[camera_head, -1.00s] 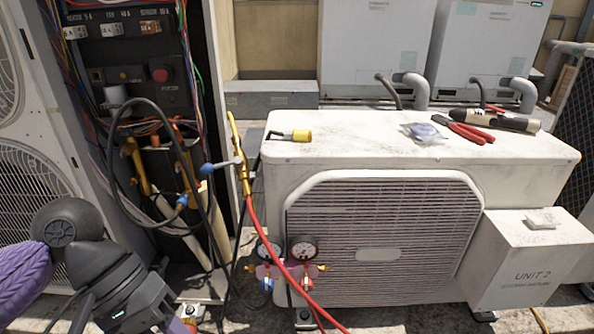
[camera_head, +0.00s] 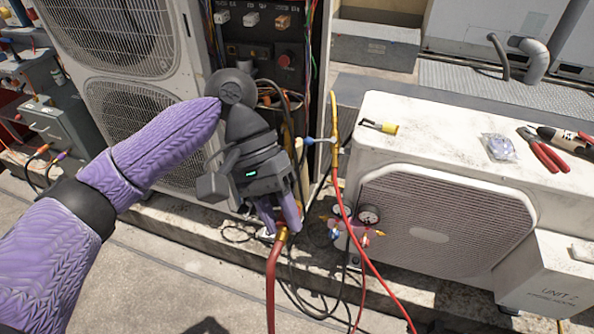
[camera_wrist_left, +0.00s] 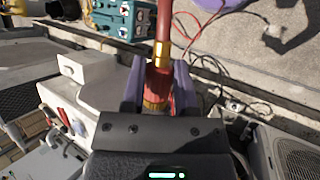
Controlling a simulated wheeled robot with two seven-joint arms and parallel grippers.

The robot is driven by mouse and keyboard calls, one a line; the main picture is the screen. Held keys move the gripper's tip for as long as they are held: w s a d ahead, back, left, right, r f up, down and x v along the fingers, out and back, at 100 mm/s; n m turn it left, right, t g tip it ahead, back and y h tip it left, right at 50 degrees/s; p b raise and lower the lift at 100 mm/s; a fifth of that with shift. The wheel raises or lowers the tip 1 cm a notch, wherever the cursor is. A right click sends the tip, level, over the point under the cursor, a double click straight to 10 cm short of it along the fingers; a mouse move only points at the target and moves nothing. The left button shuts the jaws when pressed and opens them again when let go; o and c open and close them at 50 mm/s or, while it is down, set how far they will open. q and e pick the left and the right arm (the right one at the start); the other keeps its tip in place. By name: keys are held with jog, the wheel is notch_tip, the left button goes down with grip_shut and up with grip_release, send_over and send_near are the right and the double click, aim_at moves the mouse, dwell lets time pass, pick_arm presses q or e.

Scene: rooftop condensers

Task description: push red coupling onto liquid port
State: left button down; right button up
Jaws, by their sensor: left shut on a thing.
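My left gripper (camera_head: 279,222) is shut on the red coupling (camera_head: 282,233), which has a brass-coloured collar and a thick red hose (camera_head: 273,285) hanging below it. In the left wrist view the two purple fingers clasp the coupling (camera_wrist_left: 158,84) from both sides, with the hose running up from it. The gripper points down beside the open electrical cabinet, left of the gauge manifold. I cannot make out the liquid port; my gripper and arm cover part of the pipework. My right gripper is in neither current view.
The gauge manifold (camera_head: 356,219) hangs at the left end of the white condenser (camera_head: 450,125), with red and black hoses trailing down. A blue-handled valve (camera_head: 320,141) is close to my gripper's right. Red pliers (camera_head: 543,150) lie on the condenser. The pavement at lower left is mostly clear.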

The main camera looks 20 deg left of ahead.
pick_arm(q)
jog(key=s+d+r+m+g+y, duration=0.1)
jog(key=d+r+m, duration=0.3)
jog(key=r, duration=0.5)
jog(key=w+d+n+t+h, duration=0.1)
jog(key=w+d+n, duration=0.3)
jog(key=d, duration=0.4)
jog(key=shift+r+n+t+h, duration=0.25)
jog(key=shift+n+t, duration=0.25)
jog(key=shift+n, duration=0.3)
jog(key=c, duration=0.9)
grip_release()
grip_shut()
jog(key=shift+f, duration=0.1)
